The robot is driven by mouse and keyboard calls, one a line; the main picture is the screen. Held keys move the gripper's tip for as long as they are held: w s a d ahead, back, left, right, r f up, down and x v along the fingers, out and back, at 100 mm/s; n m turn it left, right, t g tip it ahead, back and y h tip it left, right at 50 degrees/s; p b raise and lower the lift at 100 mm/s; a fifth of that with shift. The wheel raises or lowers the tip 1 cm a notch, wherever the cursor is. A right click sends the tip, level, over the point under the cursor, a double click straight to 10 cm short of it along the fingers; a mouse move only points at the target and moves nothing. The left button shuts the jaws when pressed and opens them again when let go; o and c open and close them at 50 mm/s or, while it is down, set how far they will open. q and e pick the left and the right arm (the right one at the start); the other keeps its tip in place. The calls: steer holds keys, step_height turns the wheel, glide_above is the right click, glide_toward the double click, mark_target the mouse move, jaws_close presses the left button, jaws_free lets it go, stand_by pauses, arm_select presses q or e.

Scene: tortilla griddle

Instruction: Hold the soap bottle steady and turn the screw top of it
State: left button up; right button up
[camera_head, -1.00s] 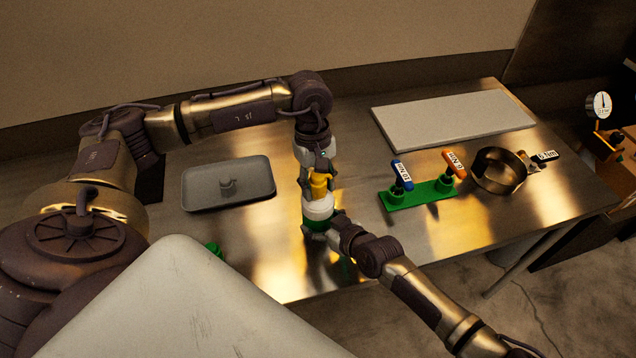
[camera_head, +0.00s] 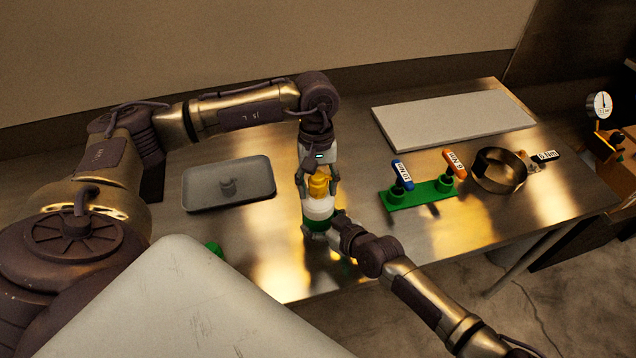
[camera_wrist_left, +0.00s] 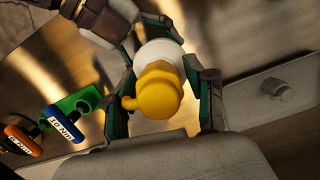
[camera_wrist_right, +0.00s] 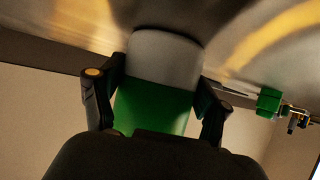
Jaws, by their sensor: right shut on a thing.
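In the left wrist view, gaps show between the fingers and the yellow top (camera_wrist_left: 158,92). My right gripper (camera_head: 318,232) is shut on the bottle's lower body from the front right. In the right wrist view its fingers flank the green part (camera_wrist_right: 152,106).
A grey tray (camera_head: 200,203) lies left of the bottle. To the right, a green stand (camera_head: 415,197) holds blue and orange tagged tools, beside a metal ring (camera_head: 482,172). A pale flat slab (camera_head: 455,118) lies at the back right. Bare tabletop lies between them.

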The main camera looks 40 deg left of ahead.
arm_select(q)
steer(key=shift+o, duration=1.1)
steer(key=shift+w+r, duration=0.1)
steer(key=shift+r, duration=0.1)
step_height(320, 180, up, 12)
steer(key=w+a, duration=0.1)
steer(key=shift+f, duration=0.2)
steer(key=shift+w, duration=0.1)
arm_select(e)
steer(key=o, duration=1.3)
